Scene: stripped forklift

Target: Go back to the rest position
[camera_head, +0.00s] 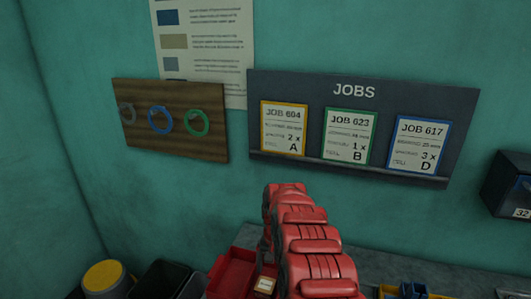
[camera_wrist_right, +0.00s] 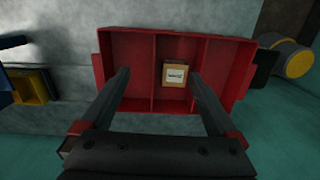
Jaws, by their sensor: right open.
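My right arm (camera_head: 305,240) rises from the bottom middle of the head view, its red segments in front of the wall. My right gripper (camera_wrist_right: 160,75) shows in the right wrist view with its two dark fingers spread wide and nothing held between them. Beyond the fingers is a red tray (camera_wrist_right: 126,50) with compartments. A small brown box with a white label (camera_wrist_right: 178,74) sits in its middle compartment. The tray (camera_head: 231,272) and the box (camera_head: 265,285) also show at the bottom of the head view, partly hidden by my arm. My left gripper is in neither view.
A dark JOBS board (camera_head: 304,92) with three cards hangs on the teal wall. A wooden board (camera_head: 175,145) with coloured rings hangs left of it. A yellow-lidded canister (camera_head: 103,276) and dark bins stand low left. Blue and yellow bins (camera_head: 405,291) are low right.

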